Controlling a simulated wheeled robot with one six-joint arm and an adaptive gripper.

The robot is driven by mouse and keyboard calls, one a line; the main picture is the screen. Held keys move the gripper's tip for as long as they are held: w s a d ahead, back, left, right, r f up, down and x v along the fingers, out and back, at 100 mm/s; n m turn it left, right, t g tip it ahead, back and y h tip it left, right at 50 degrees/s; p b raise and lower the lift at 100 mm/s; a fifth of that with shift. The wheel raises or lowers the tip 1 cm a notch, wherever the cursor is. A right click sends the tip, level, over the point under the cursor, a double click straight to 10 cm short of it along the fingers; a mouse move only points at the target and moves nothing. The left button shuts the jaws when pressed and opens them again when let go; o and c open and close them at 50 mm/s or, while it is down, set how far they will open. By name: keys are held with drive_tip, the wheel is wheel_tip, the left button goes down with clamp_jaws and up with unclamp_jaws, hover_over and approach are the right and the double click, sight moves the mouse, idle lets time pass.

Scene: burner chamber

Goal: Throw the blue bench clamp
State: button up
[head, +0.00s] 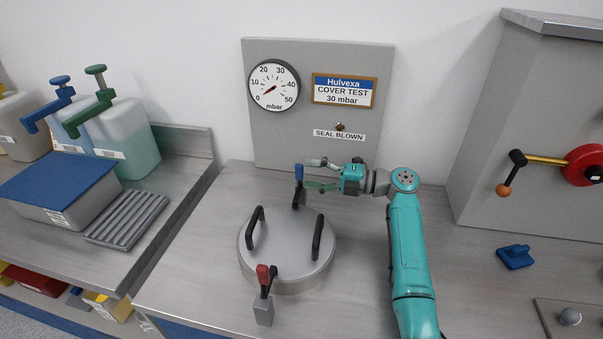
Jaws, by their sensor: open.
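The blue bench clamp (299,174) stands at the back edge of a round grey cover (285,262) on the bench. Its blue handle points upright; its lower part is dark. My gripper (311,175) is open, with its fingers pointing left at the blue handle, one on the far side and one on the near side. I cannot tell whether they touch it. A second clamp with a red handle (263,275) stands at the front edge of the cover, its handle also upright. The cover has two black handles.
A panel behind holds a pressure gauge (274,86), a "COVER TEST 30 mbar" sign (344,91) and a "SEAL BLOWN" label (339,135). A blue object (515,257) lies at right near a grey cabinet (540,120). Pump bottles (130,140) stand at left.

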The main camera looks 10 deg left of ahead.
drive_tip(key=d, duration=0.8)
drive_tip(key=shift+s, duration=0.15)
drive_tip(key=shift+d, duration=0.1)
